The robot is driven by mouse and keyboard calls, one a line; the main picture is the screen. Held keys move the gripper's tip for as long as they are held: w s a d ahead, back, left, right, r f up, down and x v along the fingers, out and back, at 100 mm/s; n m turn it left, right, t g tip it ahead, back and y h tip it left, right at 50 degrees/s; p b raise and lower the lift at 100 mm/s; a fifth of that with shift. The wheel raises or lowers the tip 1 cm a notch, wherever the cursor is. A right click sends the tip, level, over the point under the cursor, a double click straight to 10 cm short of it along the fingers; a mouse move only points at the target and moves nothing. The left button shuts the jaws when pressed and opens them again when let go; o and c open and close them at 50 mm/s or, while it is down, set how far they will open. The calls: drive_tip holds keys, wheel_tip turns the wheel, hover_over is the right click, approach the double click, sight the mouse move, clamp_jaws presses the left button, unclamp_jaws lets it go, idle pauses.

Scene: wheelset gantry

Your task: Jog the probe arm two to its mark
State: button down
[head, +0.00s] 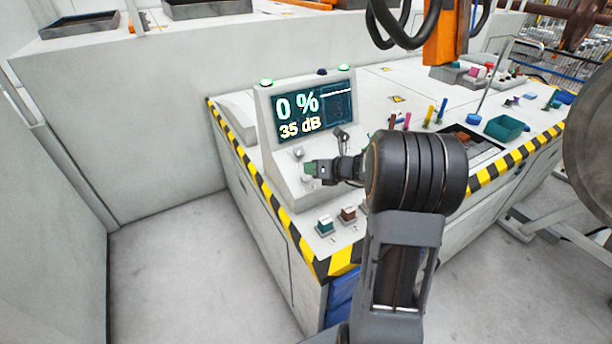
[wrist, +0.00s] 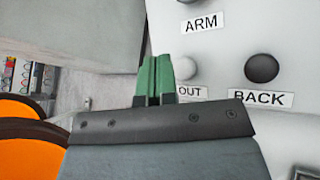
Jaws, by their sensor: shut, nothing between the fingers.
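The grey console (head: 288,185) stands on the bench corner, its screen (head: 312,108) reading "0 %" and "35 dB". In the wrist view its panel carries an ARM label (wrist: 201,23), a pale OUT button (wrist: 185,68) and a dark BACK button (wrist: 262,68). My gripper (head: 310,170) is at the console's lower front, its green fingers shut and empty. In the wrist view the fingertips (wrist: 155,60) lie just left of the OUT button and partly cover its label. I cannot tell whether they touch the panel. I cannot make out which part is probe arm two.
A green button box (head: 325,226) and a brown one (head: 348,214) sit on the bench before the console. A teal bin (head: 505,128) and upright coloured tools (head: 436,111) stand to the right. An orange part (head: 445,40) with black cables hangs above. The left floor is clear.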

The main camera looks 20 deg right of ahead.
drive_tip(key=r+p, duration=0.1)
drive_tip(key=s+r+p, duration=0.1)
drive_tip(key=r+p, duration=0.1)
drive_tip(key=shift+s+d+r, duration=0.1)
drive_tip(key=shift+s+r, duration=0.25)
drive_tip(key=shift+r, duration=0.05)
idle(1.5)
drive_tip(key=s+a+f+n+g+h+p, duration=0.1)
drive_tip(key=s+a+f+n+g, duration=0.25)
drive_tip(key=n, duration=0.55)
drive_tip(key=s+a+n+g, duration=0.2)
drive_tip(key=s+n+g, duration=0.2)
drive_tip(key=s+n, duration=0.4)
drive_tip(key=s+a+r+n+h+p, duration=0.3)
drive_tip(key=s+a+r+n+h, duration=0.3)
drive_tip(key=n, duration=1.2)
drive_tip(key=shift+s+r+p, duration=0.4)
drive_tip(key=shift+s+r, duration=1.55)
drive_tip(key=shift+r, duration=0.1)
